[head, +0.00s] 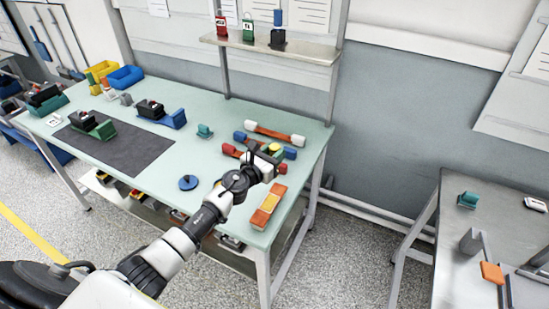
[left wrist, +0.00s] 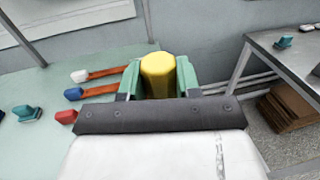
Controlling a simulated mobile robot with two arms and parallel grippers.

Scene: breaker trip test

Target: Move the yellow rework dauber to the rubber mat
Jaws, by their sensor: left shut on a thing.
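My left gripper (head: 268,156) is over the right end of the pale green table (head: 213,113). In the left wrist view its green fingers (left wrist: 157,80) are shut on the yellow dauber (left wrist: 158,72), whose rounded top shows between them. In the head view a small yellow patch of the dauber (head: 274,148) shows at the fingertips. The dark rubber mat (head: 110,150) lies flat at the left part of the table, with a green-based black device (head: 93,125) on its upper area. My right gripper is not in view.
Red and blue handled tools with orange shafts (head: 274,134) lie beside my gripper, and an orange block (head: 268,205) lies near the table's right edge. A blue disc (head: 188,182) and a teal piece (head: 204,131) sit between gripper and mat. The mat's lower part is bare.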

